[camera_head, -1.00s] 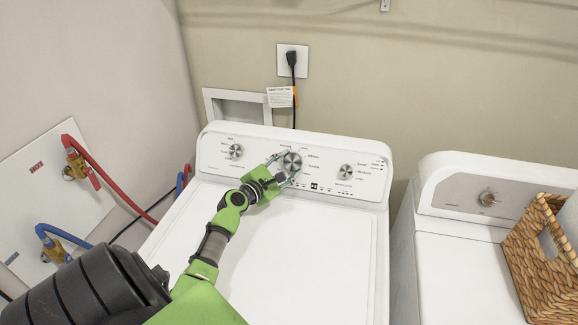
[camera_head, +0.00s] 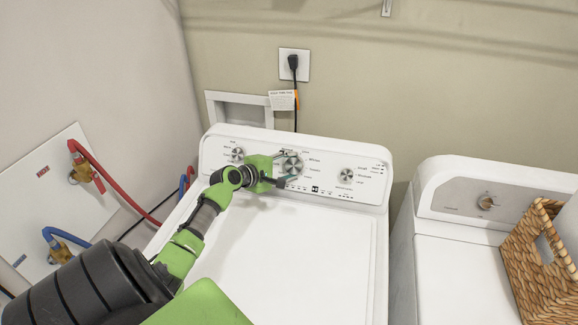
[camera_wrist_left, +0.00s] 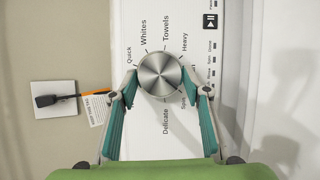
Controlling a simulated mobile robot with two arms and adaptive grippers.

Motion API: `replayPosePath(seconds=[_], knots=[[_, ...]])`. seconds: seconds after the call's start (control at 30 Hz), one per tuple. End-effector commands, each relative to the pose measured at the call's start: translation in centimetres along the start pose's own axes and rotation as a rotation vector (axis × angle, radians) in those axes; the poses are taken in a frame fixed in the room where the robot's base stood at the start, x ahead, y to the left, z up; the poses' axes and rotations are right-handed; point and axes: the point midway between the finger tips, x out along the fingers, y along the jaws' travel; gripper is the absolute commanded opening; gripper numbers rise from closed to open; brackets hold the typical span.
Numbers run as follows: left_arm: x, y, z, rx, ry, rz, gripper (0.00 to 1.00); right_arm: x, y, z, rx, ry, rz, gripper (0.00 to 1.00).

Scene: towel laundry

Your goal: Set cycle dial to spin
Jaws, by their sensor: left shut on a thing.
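The cycle dial (camera_head: 292,166) is the large silver knob in the middle of the washer's control panel. In the left wrist view, the dial (camera_wrist_left: 160,74) is ringed by labels including Quick, Whites, Towels, Heavy and Delicate. A partly covered label beside the right finger looks like Spin. My left gripper (camera_head: 288,168) is shut on the dial, with one finger on each side. The fingers (camera_wrist_left: 161,84) also show in the left wrist view. The dial's pointer position is too unclear to read. My right gripper is not in view.
Two smaller knobs, left (camera_head: 237,154) and right (camera_head: 346,175), flank the dial. The white washer lid (camera_head: 300,250) is clear. A dryer (camera_head: 450,270) with a wicker basket (camera_head: 540,260) stands right. Red (camera_head: 110,185) and blue hoses run at left.

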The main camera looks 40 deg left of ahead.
Motion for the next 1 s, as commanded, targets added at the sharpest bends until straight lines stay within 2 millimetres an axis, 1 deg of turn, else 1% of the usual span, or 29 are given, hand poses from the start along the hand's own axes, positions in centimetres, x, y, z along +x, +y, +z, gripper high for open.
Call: replayPosePath(seconds=[0.47, 0.5, 0.53, 0.57, 0.87, 1.0], knots=[[0.03, -0.10, 0.02, 0.012, 0.000, -0.007, 0.22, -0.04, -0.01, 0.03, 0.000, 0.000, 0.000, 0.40], [0.03, -0.10, 0.02, 0.012, 0.000, -0.007, 0.51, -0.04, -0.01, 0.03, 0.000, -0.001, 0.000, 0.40], [0.03, -0.10, 0.02, 0.012, 0.000, -0.007, 0.59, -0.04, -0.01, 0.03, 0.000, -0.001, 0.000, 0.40], [0.03, -0.09, 0.02, 0.012, 0.000, -0.007, 0.61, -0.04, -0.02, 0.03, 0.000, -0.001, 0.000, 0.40], [-0.01, -0.04, 0.01, 0.011, 0.000, -0.006, 0.61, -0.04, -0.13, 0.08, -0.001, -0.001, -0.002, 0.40], [-0.66, -0.04, -0.01, 0.011, 0.000, -0.005, 0.61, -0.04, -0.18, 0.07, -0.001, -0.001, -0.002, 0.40]])
